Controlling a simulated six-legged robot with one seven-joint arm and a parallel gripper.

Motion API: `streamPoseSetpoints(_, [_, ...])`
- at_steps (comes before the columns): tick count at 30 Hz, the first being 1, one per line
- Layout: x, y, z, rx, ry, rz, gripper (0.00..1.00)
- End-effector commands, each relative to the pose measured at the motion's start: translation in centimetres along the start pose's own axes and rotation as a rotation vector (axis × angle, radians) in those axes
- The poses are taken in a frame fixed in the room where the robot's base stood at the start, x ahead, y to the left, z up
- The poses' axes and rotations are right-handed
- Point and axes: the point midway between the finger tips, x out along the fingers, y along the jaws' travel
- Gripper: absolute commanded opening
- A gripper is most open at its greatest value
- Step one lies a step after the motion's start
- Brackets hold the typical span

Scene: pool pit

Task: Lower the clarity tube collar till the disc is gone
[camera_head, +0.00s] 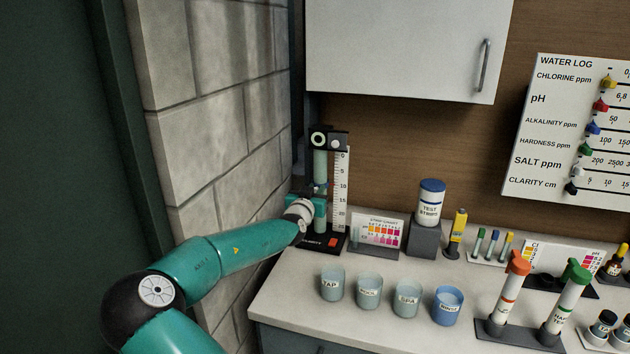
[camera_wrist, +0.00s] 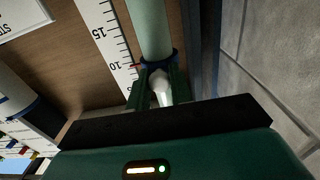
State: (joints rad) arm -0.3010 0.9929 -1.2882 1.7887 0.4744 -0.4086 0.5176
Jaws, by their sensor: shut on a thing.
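The clarity tube (camera_head: 320,163) is a pale green upright cylinder on a black stand labelled CLARITY, against the left wall. A white scale (camera_head: 341,185) runs beside it, with 0 at the top. A round black face with a pale ring and dark centre (camera_head: 319,139) shows at the tube's top. The dark blue collar (camera_wrist: 161,62) circles the tube in the wrist view; its red pointer (camera_wrist: 136,66) is close to the 10 mark. My gripper (camera_wrist: 161,92) is shut on the collar's white grip (camera_wrist: 160,80), its green fingers either side. In the head view my gripper (camera_head: 320,205) partly hides the lower tube.
A strip chart (camera_head: 377,232) and a test strips jar (camera_head: 429,205) stand right of the tube. Several cups, including TAP (camera_head: 332,284), line the counter front. The block wall (camera_head: 225,120) is close on the left; a cabinet (camera_head: 400,45) hangs above.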

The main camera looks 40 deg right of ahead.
Motion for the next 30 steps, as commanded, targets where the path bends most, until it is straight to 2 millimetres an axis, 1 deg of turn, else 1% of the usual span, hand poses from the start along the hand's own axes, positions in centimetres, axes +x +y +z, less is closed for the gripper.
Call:
streamPoseSetpoints(2, [0.0,0.0,0.5,0.000,0.001,-0.001,0.00])
streamPoseSetpoints(8, [0.0,-0.1,0.4,0.001,0.002,-0.001,0.00])
streamPoseSetpoints(9, [0.0,-0.1,0.4,0.001,0.002,-0.001,0.23])
streamPoseSetpoints(11, [0.0,-0.1,0.4,0.001,0.002,-0.001,0.35])
streamPoseSetpoints(12, [0.0,-0.1,0.4,0.001,0.002,-0.001,0.37])
streamPoseSetpoints(19, [0.0,0.0,0.4,0.000,0.001,-0.001,0.37])
streamPoseSetpoints(23, [-0.5,-0.1,0.3,0.002,0.001,-0.001,0.37])
streamPoseSetpoints(26, [-1.7,-0.2,0.4,0.002,0.000,-0.002,0.37])
streamPoseSetpoints(30, [-4.2,-0.2,0.4,0.002,0.000,-0.003,0.37])
